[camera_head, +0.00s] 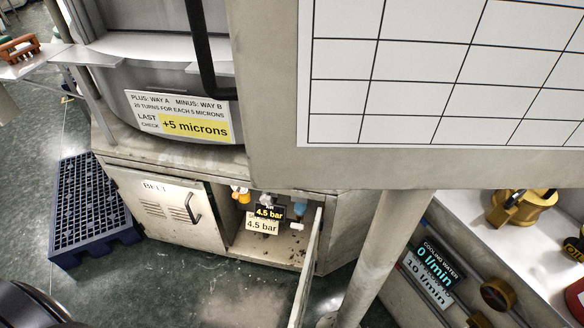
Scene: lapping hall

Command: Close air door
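The air door (306,268) stands open at the right side of a low cabinet compartment (266,247) and sticks out toward me, seen almost edge-on. Its lower end runs out of the bottom of the picture. Inside the compartment are yellow and blue fittings and two tags reading 4.5 bar (268,213). A closed door marked BELT (165,207), with a dark handle, is just left of the opening. Neither of my grippers shows. Whether a dark rounded shape at the bottom left corner is part of me, I cannot tell.
A large panel with a white grid (440,75) hangs over the upper right. A grey post (384,255) stands right of the air door. A blue grated platform (88,212) lies on the floor at left.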

